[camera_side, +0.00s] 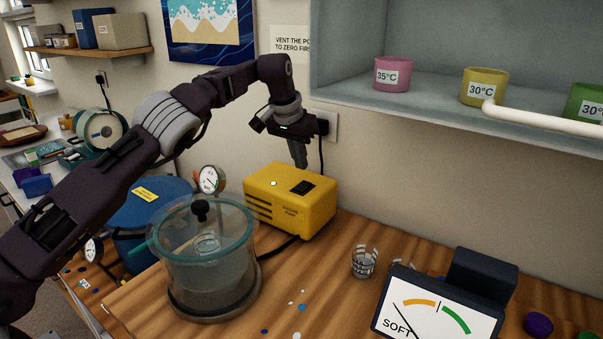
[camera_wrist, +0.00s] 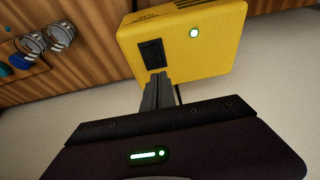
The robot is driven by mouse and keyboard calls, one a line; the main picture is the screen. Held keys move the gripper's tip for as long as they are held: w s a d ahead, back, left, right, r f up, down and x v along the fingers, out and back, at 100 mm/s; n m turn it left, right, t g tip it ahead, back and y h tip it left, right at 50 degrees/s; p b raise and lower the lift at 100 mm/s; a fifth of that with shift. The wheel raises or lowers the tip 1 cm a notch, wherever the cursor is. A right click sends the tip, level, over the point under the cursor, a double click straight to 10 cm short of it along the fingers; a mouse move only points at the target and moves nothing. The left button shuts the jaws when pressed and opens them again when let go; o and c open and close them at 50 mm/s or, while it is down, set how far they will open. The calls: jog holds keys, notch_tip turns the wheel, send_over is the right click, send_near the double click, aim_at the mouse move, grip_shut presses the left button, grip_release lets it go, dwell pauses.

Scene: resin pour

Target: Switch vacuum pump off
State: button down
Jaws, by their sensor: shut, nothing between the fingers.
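The yellow vacuum pump (camera_side: 285,207) stands on the wooden bench against the wall. It has a black rocker switch (camera_side: 302,187) on top and a small lit indicator (camera_side: 273,183). In the wrist view the pump (camera_wrist: 205,60) shows its black switch (camera_wrist: 152,54) and a glowing light (camera_wrist: 194,33). My gripper (camera_side: 301,165) is shut and empty, pointing down just above the pump's top near the switch. In the wrist view my fingertips (camera_wrist: 158,76) are close beside the switch's edge; I cannot tell whether they touch it.
A clear vacuum chamber (camera_side: 208,265) with a teal rim stands in front of the pump. A blue tank (camera_side: 150,205) and a gauge (camera_side: 208,179) are to its left. Clear cups (camera_side: 364,262) and a dial meter (camera_side: 437,312) stand right. A shelf with coloured pots (camera_side: 393,75) overhangs at right.

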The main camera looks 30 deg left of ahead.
aim_at(303, 183)
jog(key=shift+s+x, duration=0.2)
jog(key=shift+x, duration=0.85)
jog(key=shift+s+x, duration=0.2)
jog(key=shift+x, duration=0.85)
jog(key=shift+f, duration=0.1)
jog(key=shift+w+f, duration=0.1)
jog(key=shift+f, duration=0.1)
jog(key=shift+s, duration=0.9)
jog(key=v, duration=1.4)
jog(key=shift+w+r, duration=0.15)
jog(key=shift+w, duration=0.25)
